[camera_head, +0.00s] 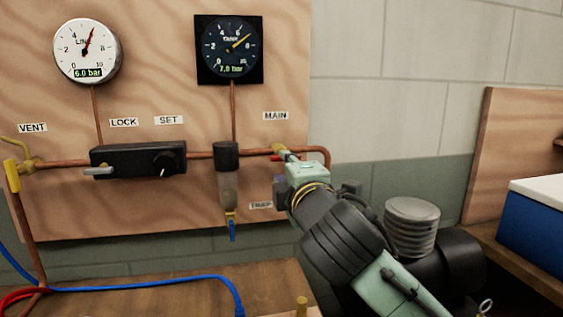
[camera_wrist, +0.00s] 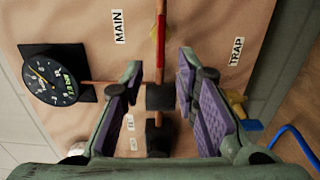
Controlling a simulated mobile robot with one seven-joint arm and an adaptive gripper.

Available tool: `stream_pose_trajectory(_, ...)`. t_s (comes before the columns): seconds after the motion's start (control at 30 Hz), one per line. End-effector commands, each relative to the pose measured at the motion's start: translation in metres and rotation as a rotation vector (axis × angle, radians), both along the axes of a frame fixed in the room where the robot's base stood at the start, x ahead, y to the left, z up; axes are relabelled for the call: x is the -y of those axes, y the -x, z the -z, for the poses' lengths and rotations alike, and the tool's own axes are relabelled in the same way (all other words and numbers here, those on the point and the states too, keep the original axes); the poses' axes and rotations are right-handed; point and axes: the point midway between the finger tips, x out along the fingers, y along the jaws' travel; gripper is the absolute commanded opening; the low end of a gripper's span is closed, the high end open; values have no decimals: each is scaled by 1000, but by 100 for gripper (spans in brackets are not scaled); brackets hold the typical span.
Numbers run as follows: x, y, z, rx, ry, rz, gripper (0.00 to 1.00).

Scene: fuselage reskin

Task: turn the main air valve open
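The MAIN label (camera_head: 275,116) is on the wooden panel, above the right end of the copper pipe. A brass-coloured fitting (camera_head: 279,148) shows below it, partly hidden by my gripper (camera_head: 285,168). In the wrist view a red bar (camera_wrist: 160,38), which looks like the valve lever, lies in line with the pipe. My gripper (camera_wrist: 160,66) is open there, with purple-padded fingers apart on either side of the bar and pipe line. Nothing shows between the pads as held. I cannot tell whether either finger touches the bar.
The line gauge (camera_head: 87,51) reads 6.0 bar and the tank gauge (camera_head: 232,48) reads 7.0 bar. A black regulator block (camera_head: 138,160), a trap bowl (camera_head: 228,188) and a yellow vent lever (camera_head: 12,176) are to the left. A blue box (camera_head: 535,228) stands right.

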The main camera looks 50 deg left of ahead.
Motion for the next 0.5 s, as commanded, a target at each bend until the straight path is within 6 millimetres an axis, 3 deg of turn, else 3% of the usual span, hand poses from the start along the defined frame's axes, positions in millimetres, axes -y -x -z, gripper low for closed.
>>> stream_pose_trajectory(0.2,32,16,0,0,-1,1,28)
stream_pose_trajectory(0.5,41,21,0,-1,0,0,28)
